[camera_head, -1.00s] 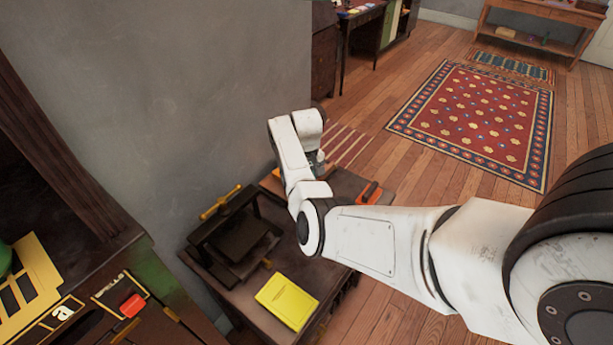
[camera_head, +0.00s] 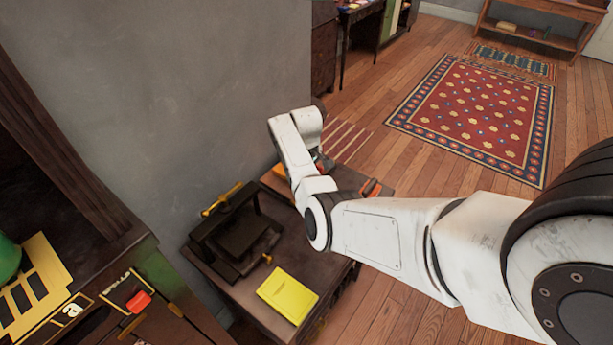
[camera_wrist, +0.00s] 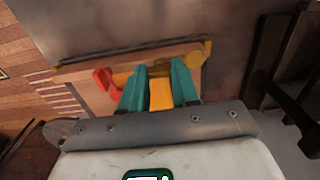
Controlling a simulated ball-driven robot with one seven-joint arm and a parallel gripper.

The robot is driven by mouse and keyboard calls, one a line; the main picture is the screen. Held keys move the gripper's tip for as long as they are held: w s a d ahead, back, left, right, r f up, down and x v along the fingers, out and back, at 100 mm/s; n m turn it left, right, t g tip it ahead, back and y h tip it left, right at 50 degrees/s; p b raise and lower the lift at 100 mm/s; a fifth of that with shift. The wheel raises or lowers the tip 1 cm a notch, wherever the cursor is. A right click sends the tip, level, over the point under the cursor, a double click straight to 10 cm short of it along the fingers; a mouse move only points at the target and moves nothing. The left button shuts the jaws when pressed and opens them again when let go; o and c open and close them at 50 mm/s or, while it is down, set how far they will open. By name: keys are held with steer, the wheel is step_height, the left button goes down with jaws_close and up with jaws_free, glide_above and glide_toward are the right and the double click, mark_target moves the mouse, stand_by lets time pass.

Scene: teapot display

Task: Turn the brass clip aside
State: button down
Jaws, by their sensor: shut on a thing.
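In the wrist view, the two teal fingers of my gripper (camera_wrist: 158,88) are closed on a brass-yellow piece (camera_wrist: 161,96), which looks like the brass clip. It stands between the fingers, in front of a wooden panel (camera_wrist: 190,57). In the head view, my white arm reaches over the far end of a dark table (camera_head: 335,265) and hides most of the gripper and the clip.
On the table are a dark press (camera_head: 240,235) with a yellow handle and a yellow book (camera_head: 288,295). An orange-red item (camera_head: 371,187) is partly behind my arm. A grey wall (camera_head: 190,90) stands close on the left. Open floor with a red rug (camera_head: 475,115) lies beyond.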

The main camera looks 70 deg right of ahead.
steer(key=shift+w, duration=0.1)
steer(key=c, duration=0.8)
jaws_free()
steer(key=shift+c, duration=0.2)
step_height(320, 180, up, 11)
steer(key=shift+f, duration=0.1)
steer(key=s+a+f+h, duration=0.1)
steer(key=s+a+f, duration=0.3)
steer(key=a, duration=0.6)
steer(key=s+a+f, duration=0.2)
steer(key=a+f, duration=0.3)
steer(key=a, duration=0.5)
steer(key=s+a+r+n+t, duration=0.1)
steer(key=s+a+n, duration=0.1)
steer(key=s+a, duration=1)
steer(key=a, duration=0.3)
steer(key=shift+a+y, duration=0.15)
steer(key=shift+y, duration=0.25)
